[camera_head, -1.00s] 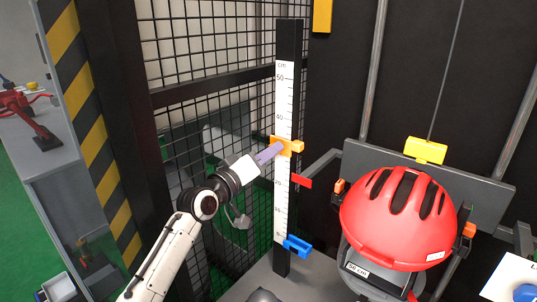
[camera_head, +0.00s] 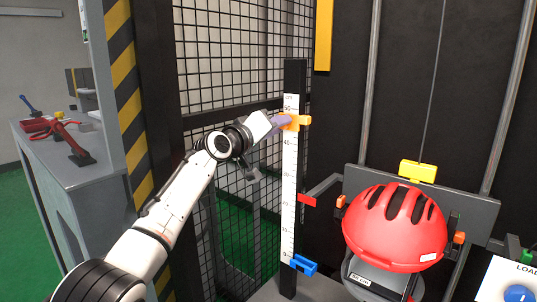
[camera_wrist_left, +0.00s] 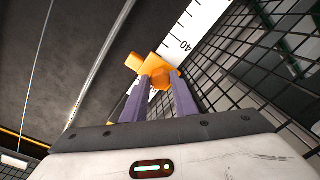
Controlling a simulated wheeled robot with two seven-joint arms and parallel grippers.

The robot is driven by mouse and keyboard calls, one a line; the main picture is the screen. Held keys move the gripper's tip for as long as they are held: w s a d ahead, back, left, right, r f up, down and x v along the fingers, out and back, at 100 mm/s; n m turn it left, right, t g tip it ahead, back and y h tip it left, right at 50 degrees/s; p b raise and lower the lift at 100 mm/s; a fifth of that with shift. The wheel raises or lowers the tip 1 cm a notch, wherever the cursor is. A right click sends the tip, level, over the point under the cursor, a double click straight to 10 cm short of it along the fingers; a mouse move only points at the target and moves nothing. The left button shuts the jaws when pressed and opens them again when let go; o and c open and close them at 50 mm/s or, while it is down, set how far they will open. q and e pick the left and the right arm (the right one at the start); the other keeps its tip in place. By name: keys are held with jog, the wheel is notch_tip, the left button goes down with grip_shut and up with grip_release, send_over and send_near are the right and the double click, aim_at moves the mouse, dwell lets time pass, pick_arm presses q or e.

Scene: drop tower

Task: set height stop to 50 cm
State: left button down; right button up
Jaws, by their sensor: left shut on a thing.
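The orange height stop (camera_head: 294,122) sits on the white cm scale (camera_head: 289,180) of the black post. It is a little below the 50 mark and above the 40 mark. My left gripper (camera_head: 281,124) reaches it from the left, its purple fingers shut on the stop. In the left wrist view the stop (camera_wrist_left: 156,69) is between the fingertips, with the 40 mark beside it. My right gripper is not in view.
A blue clamp (camera_head: 303,266) is at the foot of the scale, and a red pointer (camera_head: 307,199) is midway. A red helmet (camera_head: 395,228) sits on the carriage right of the post. Black mesh (camera_head: 240,60) stands behind my left arm.

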pick_arm(q)
notch_tip(320, 180, up, 6)
jog(key=p, duration=0.3)
jog(key=shift+r, duration=0.15)
jog(key=c, duration=1.4)
grip_release()
jog(key=b+v, duration=0.1)
jog(key=v, duration=0.9)
jog(key=shift+s, duration=0.15)
